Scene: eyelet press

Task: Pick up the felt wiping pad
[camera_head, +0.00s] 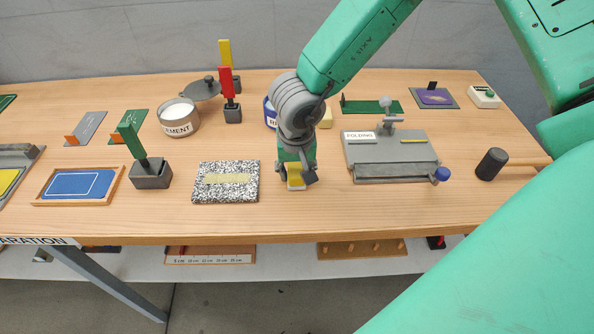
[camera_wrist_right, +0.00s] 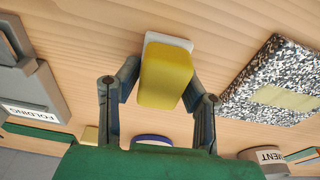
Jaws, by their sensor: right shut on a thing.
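The felt wiping pad (camera_head: 295,174) is a small yellow block with a white layer at its lower end. It stands near the front middle of the table, just right of the black-and-white speckled slab. In the right wrist view the pad (camera_wrist_right: 166,76) sits between the two fingers. My right gripper (camera_head: 297,178) points down and is shut on the pad, one finger on each side. I cannot tell whether the pad's white underside touches the table. My left gripper is not in view.
The speckled slab (camera_head: 210,190) lies close on the left and the grey folding press (camera_head: 395,157) on the right. A blue-rimmed pot (camera_head: 269,112) is behind my wrist. A dark-headed mallet (camera_head: 491,164) lies further right. Bare wood shows in front of the gripper.

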